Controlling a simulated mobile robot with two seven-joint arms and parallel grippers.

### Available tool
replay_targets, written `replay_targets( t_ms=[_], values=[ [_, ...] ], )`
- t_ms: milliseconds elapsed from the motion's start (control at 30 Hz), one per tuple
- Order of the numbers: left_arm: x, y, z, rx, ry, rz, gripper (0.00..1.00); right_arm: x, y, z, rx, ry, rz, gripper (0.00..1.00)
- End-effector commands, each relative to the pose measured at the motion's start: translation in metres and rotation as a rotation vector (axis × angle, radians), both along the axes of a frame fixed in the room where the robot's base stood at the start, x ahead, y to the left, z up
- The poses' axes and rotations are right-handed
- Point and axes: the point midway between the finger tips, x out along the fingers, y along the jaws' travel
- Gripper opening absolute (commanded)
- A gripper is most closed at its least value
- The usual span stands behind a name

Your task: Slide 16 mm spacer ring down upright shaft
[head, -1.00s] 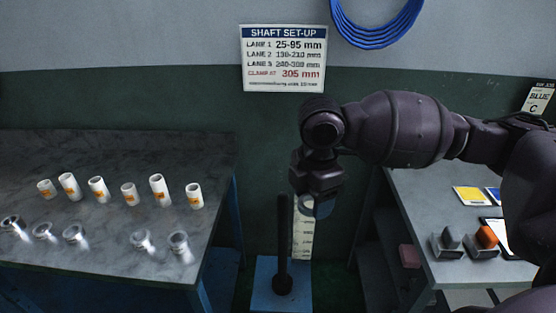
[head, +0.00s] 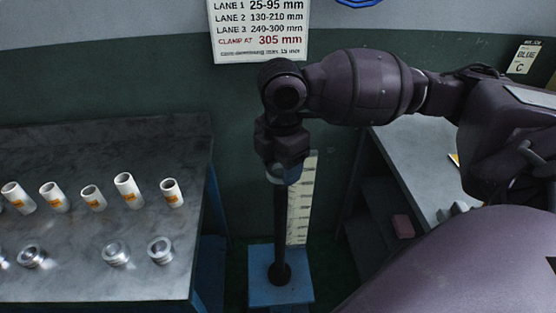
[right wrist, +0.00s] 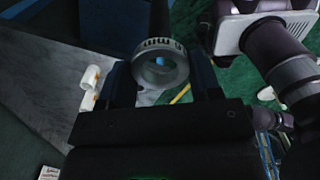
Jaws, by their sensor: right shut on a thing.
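The dark upright shaft (head: 280,225) rises from a blue base plate (head: 262,292) on the floor. My right gripper (head: 280,172) is at the shaft's upper end, pointing down and in line with it. In the right wrist view, it is shut on a silvery spacer ring (right wrist: 181,72) with dark marks along its upper rim. The ring is between the two fingers, and a blue spot shows through its hole. In the head view, the gripper mostly hides the ring, so I cannot tell whether it is around the shaft or just above it. My left gripper is not in view.
A white graduated scale (head: 301,205) stands just right of the shaft. The left bench (head: 90,280) carries white labelled sleeves (head: 128,190) and metal rings (head: 160,250). A grey bench (head: 415,170) stands at right. A wall sign (head: 258,28) gives lane heights.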

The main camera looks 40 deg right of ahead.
Motion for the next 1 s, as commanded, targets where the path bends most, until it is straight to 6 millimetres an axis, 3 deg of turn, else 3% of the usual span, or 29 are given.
replay_targets(
  t_ms=[200,467,1000],
  values=[
    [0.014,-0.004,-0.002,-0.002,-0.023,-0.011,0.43,0.0,0.0,-0.016,0.0,0.003,0.0,0.34],
    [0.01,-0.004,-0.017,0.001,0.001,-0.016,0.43,0.0,0.0,-0.031,0.0,0.005,-0.001,0.34],
    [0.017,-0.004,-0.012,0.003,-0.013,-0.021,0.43,0.0,0.0,-0.058,0.0,0.001,-0.001,0.34]
  ],
)
